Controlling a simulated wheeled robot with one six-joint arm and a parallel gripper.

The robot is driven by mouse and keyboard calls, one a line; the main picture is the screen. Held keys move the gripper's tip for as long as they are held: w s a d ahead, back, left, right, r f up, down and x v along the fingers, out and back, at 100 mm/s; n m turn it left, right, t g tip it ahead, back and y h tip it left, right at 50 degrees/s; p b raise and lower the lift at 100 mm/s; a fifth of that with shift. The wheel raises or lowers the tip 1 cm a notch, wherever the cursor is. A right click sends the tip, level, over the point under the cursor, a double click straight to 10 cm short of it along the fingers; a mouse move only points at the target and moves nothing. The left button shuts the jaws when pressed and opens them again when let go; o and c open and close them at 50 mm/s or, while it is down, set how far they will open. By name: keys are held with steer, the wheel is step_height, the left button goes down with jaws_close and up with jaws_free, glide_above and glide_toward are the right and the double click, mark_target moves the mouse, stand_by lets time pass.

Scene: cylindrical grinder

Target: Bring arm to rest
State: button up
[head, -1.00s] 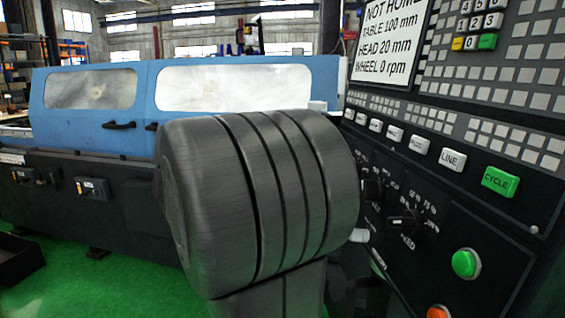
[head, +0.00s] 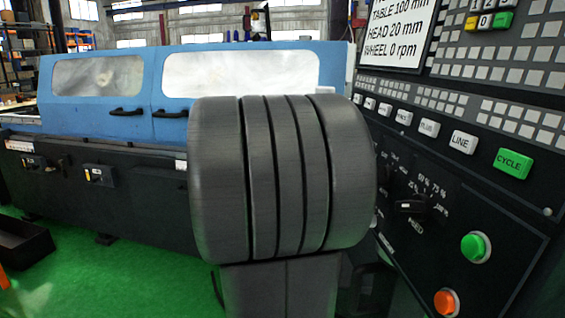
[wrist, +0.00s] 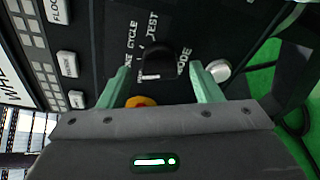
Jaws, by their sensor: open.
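My gripper (wrist: 160,67) is in the wrist view, its two pale green fingers apart with nothing held between them. Behind the gap is the dark mode knob (wrist: 158,62) on the control panel, with lettering around it; I cannot tell how far it is from the fingertips. In the head view a large dark grey link of my arm (head: 285,180) fills the middle and hides the gripper and part of the panel's left side.
The control panel (head: 450,270) stands close on the right, with a green CYCLE key (head: 513,163), a green button (head: 475,247) and an orange button (head: 446,302). The blue grinder (head: 140,90) is behind. Green floor (head: 130,270) is open at lower left.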

steer(key=shift+w+d+f, duration=0.15)
steer(key=shift+w+d, duration=0.05)
steer(key=shift+d, duration=0.45)
steer(key=shift+a, duration=0.1)
steer(key=v, duration=1.4)
steer(key=x, duration=0.7)
steer(key=p+x, duration=0.1)
steer(key=x, duration=0.6)
steer(key=shift+d+r, duration=0.2)
steer(key=shift+s+a+r+n+g+y+p, duration=0.2)
steer(key=shift+a+n+p, duration=0.6)
steer(key=shift+n+p, duration=0.7)
steer(key=shift+s+a+r+n+g+y+p, duration=0.1)
steer(key=shift+a+r+n+g+p, duration=0.2)
steer(key=shift+a+n+p, duration=1.15)
steer(key=shift+s+a+r+n+g+y+p, duration=0.2)
steer(key=shift+n+p, duration=0.45)
steer(key=shift+p, duration=1.65)
